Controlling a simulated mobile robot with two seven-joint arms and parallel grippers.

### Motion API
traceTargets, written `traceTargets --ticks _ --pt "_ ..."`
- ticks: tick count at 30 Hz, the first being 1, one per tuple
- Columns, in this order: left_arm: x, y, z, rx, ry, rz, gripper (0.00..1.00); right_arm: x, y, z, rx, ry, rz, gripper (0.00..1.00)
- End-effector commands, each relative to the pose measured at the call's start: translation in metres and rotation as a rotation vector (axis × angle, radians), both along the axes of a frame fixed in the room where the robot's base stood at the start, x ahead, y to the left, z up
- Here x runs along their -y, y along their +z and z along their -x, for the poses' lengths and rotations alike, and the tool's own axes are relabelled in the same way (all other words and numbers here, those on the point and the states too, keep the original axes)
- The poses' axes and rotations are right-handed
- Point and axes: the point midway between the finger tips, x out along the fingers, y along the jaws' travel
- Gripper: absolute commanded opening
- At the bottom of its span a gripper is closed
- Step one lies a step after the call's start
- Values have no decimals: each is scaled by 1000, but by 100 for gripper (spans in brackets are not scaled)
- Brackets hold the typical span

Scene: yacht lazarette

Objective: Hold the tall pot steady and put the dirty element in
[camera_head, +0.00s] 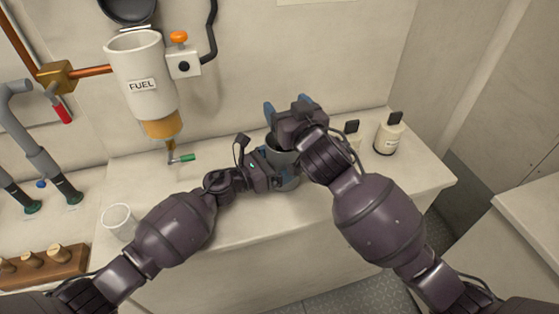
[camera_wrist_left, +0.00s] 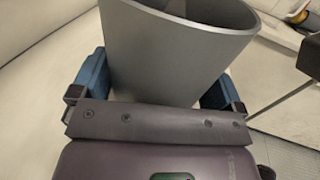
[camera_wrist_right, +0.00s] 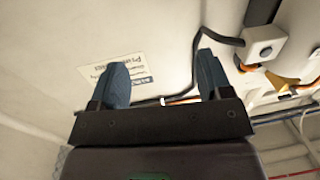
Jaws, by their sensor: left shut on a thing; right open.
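The tall grey pot (camera_head: 284,160) stands on the pale bench, and it fills the middle of the left wrist view (camera_wrist_left: 180,55). My left gripper (camera_head: 268,165) is shut on it, with a blue finger on each side of its wall. My right gripper (camera_head: 287,104) is over the pot, open, with its fingers turned up and away from it; in the right wrist view nothing is between its fingers (camera_wrist_right: 160,85). I cannot make out a dirty element in any view. The pot's inside is mostly hidden behind my right wrist.
A fuel filter housing (camera_head: 140,85) with an open lid hangs on the wall. Two dark-capped bottles, one (camera_head: 389,134) clear and one partly hidden, stand right of the pot. A wooden rack (camera_head: 40,265) is lower left.

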Motion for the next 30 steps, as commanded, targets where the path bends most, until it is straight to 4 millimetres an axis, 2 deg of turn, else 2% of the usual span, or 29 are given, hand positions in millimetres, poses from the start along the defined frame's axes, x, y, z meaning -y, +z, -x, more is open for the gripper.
traceTargets --ticks 5,12,18,24,30 --pt "0 0 0 0 1 0 66 10 0 21 -1 0 -2 72" --pt "0 0 0 0 1 0 66 29 0 63 -1 -1 -2 72" --pt "0 0 0 0 0 0 66 41 0 91 0 -1 0 72" --pt "0 0 0 0 0 0 66 47 0 104 0 -1 1 72" --pt "0 0 0 1 0 1 66 48 0 106 1 -1 1 72"
